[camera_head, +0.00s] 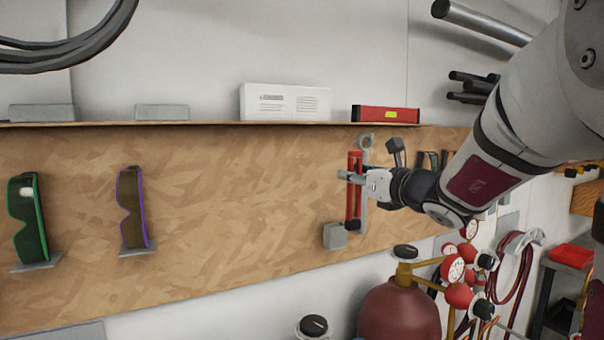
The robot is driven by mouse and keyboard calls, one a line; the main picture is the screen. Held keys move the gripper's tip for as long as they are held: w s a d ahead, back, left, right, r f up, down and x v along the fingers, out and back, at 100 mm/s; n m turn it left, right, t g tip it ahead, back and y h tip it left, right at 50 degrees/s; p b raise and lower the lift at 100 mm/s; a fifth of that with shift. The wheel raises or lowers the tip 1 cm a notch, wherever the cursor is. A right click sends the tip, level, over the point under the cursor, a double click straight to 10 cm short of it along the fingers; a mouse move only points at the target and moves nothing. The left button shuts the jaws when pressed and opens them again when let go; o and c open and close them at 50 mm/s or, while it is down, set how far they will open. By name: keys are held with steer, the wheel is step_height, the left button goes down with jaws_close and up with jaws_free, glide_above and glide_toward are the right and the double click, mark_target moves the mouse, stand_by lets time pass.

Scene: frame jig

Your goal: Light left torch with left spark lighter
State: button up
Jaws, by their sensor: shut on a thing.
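My gripper (349,181) is at the wooden board, right of the picture's middle. It is shut on an upright tool with red handles (354,209), which I take to be a spark lighter. Its fingers cross the tool's middle and hide part of it. A grey ring (366,141) shows just above the tool, and a small grey block (335,236) is below it. I cannot tell whether the tool still touches its holder. I cannot make out which thing is the left torch.
Green-rimmed glasses (29,220) and purple-rimmed glasses (131,209) stand on the board's left. A white box (286,102) and a red level (385,114) sit on the ledge above. A dark red gas cylinder (399,312) with gauges (454,268) stands below my arm.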

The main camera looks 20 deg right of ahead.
steer(key=shift+s+d+p, duration=0.1)
steer(key=shift+s+p, duration=0.45)
steer(key=shift+s, duration=1.9)
steer(key=shift+s, duration=0.1)
